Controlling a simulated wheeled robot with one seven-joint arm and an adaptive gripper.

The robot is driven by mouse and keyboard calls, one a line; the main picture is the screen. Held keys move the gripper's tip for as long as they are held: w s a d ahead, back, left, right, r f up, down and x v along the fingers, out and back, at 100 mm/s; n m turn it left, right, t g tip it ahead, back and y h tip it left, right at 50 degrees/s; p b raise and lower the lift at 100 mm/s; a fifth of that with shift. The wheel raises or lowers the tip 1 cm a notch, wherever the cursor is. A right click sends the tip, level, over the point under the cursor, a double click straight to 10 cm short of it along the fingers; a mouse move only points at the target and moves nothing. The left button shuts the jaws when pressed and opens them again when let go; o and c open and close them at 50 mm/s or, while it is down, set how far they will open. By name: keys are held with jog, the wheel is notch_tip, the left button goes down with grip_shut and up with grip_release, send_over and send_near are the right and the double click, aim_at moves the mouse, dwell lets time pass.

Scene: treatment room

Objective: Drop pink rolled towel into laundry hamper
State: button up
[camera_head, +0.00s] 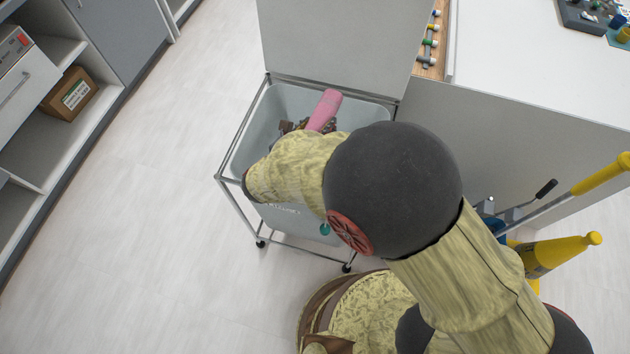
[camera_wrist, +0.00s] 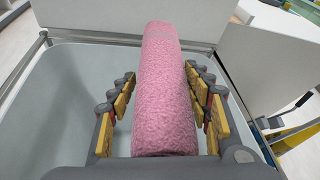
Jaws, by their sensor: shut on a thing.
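The pink rolled towel (camera_wrist: 165,95) lies lengthwise between the two fingers of my gripper (camera_wrist: 164,100) in the wrist view. The gripper is shut on it. In the head view the towel (camera_head: 324,110) pokes up past my arm, over the open laundry hamper (camera_head: 262,125). The hamper is a pale grey bin in a wheeled metal frame, with its lid raised at the back. In the wrist view the hamper's pale wall (camera_wrist: 70,90) shows around the gripper. My arm hides part of the hamper's opening and most of the gripper in the head view.
A white counter (camera_head: 530,70) stands to the right of the hamper. Yellow cleaning gear (camera_head: 555,252) stands on the floor at the right. Shelves with a cardboard box (camera_head: 69,94) are at the left. The floor (camera_head: 130,200) left of the hamper is clear.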

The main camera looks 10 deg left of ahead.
jog(key=o, duration=1.3)
jog(key=v, duration=1.2)
